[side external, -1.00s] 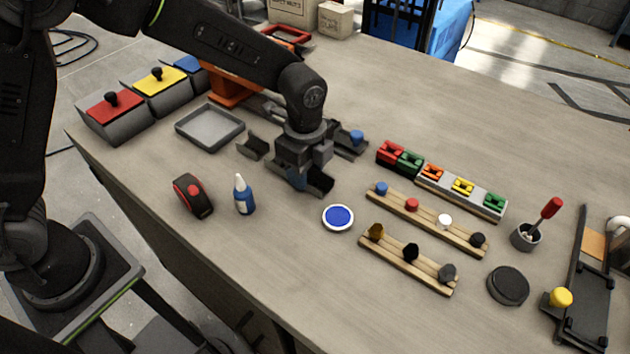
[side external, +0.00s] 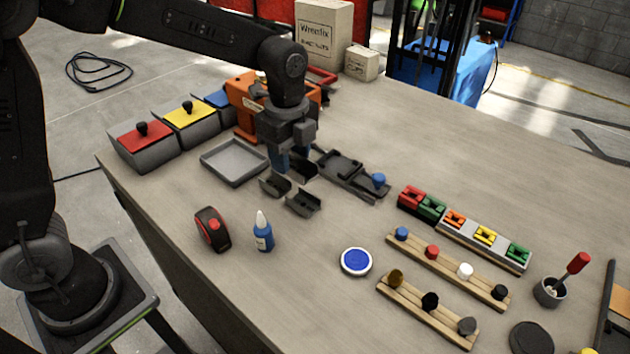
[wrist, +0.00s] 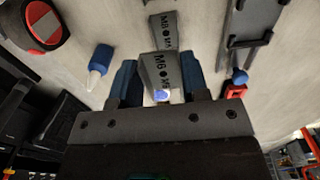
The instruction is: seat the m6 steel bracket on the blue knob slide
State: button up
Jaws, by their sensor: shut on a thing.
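A dark grey steel bracket marked M6 (wrist: 160,72) is between the two blue-tipped fingers of my gripper (wrist: 158,82) in the wrist view. The rest of its marking is hard to read. My gripper (side external: 290,165) is shut on it, and part of the bracket (side external: 304,172) shows beside the fingers in the side view. The dark slide (side external: 345,170) with the blue knob (side external: 378,180) lies just right of my gripper; it also shows at the wrist view's upper right (wrist: 252,25), its knob (wrist: 239,76) below. The fingers hide part of the held bracket.
Two similar brackets (side external: 275,185) (side external: 303,203) lie in front of my gripper; one marked M6 shows in the wrist view (wrist: 165,30). A grey tray (side external: 234,178) is left, an orange machine (side external: 246,105) behind. A glue bottle (side external: 263,232) and tape measure (side external: 212,230) stand in front.

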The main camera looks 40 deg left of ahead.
jog(key=a+r, duration=0.2)
jog(key=a, duration=0.1)
jog(key=m, duration=3.6)
send_near(346, 170)
jog(key=shift+f, duration=2.3)
jog(key=shift+f, duration=1)
